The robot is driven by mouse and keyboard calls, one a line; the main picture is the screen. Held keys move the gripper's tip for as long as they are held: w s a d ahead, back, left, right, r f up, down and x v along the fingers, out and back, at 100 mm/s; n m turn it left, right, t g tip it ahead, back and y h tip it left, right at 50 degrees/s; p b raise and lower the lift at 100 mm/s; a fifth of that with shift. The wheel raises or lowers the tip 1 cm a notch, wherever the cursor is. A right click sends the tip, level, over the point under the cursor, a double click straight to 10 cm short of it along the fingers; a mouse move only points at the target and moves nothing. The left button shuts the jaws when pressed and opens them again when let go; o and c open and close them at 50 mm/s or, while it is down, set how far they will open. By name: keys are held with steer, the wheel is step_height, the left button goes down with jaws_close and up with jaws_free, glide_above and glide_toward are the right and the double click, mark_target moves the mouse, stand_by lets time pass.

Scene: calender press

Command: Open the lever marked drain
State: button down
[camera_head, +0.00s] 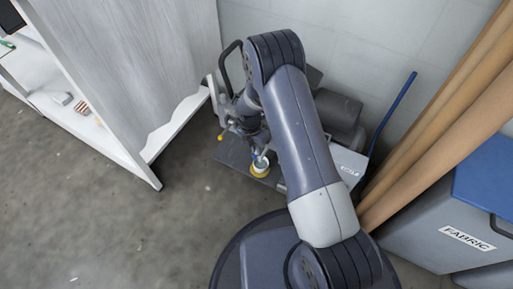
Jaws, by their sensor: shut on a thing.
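My gripper (240,126) is at the calender press, low in the gap between the white cabinet and the leaning rolls. It is small and dark against dark parts. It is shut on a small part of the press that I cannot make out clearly. A yellow knob (221,137) shows just left of and below it. No drain marking is readable, so I cannot tell which part is the drain lever. My arm hides much of the press.
A white and grey cabinet (135,75) stands close on the left. A blue rod (393,112) rises right of the press. Long brown rolls (440,125) lean at the right, beside a blue-lidded bin marked FABRIC (467,238). The floor (110,215) at lower left is clear.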

steer(key=shift+r, duration=0.1)
steer(key=shift+r+g+y+p, duration=0.4)
steer(key=shift+g+p, duration=0.2)
steer(key=shift+p, duration=0.25)
steer(key=shift+r+g+y, duration=0.25)
steer(key=shift+g+y, duration=0.45)
steer(key=shift+g, duration=0.3)
steer(key=shift+r+g+y+b, duration=0.35)
steer(key=shift+r+g+y, duration=0.15)
steer(key=shift+g, duration=0.3)
steer(key=c, duration=1.5)
jaws_free()
step_height(320, 180, up, 10)
steer(key=p, duration=0.3)
steer(key=shift+p, duration=0.4)
